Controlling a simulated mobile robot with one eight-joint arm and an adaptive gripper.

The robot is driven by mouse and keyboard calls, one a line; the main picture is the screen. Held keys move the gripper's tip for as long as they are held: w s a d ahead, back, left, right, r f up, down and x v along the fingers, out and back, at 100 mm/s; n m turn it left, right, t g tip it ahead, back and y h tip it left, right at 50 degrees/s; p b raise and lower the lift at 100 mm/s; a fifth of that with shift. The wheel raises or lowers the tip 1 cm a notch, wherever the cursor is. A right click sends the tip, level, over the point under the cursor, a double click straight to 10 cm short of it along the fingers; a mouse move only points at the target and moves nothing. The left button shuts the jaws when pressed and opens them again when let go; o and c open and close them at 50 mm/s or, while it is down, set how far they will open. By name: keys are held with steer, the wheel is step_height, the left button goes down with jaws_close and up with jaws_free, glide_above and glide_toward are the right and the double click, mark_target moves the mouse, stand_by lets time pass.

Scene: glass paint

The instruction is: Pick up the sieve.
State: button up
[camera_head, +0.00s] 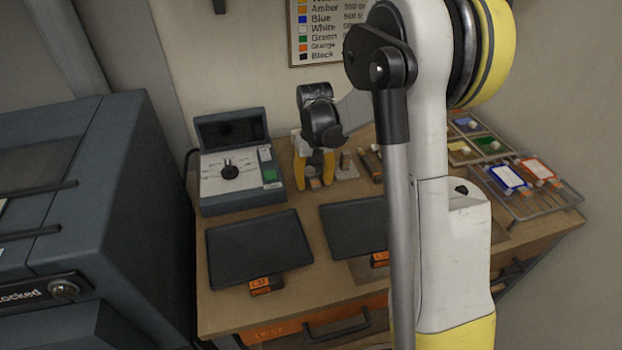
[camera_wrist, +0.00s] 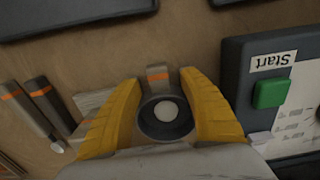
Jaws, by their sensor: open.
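The sieve (camera_wrist: 165,117) appears in the wrist view as a round dark cup with a pale round centre. A short handle with an orange band (camera_wrist: 157,75) extends from it toward the top of the picture. My gripper (camera_wrist: 160,88) is open, with one yellow finger on each side of the cup. In the head view my gripper (camera_head: 314,184) points down at the back of the workbench, right of the control box, and mostly hides the sieve.
Two dark-handled tools with orange bands (camera_wrist: 39,101) lie beside the gripper. The control box (camera_head: 239,177) with a green button stands close by on the other side. Two dark trays (camera_head: 258,246) lie in front. Framed colour samples (camera_head: 522,176) are at the right.

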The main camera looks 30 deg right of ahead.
jaws_close()
steer(key=shift+r, duration=0.1)
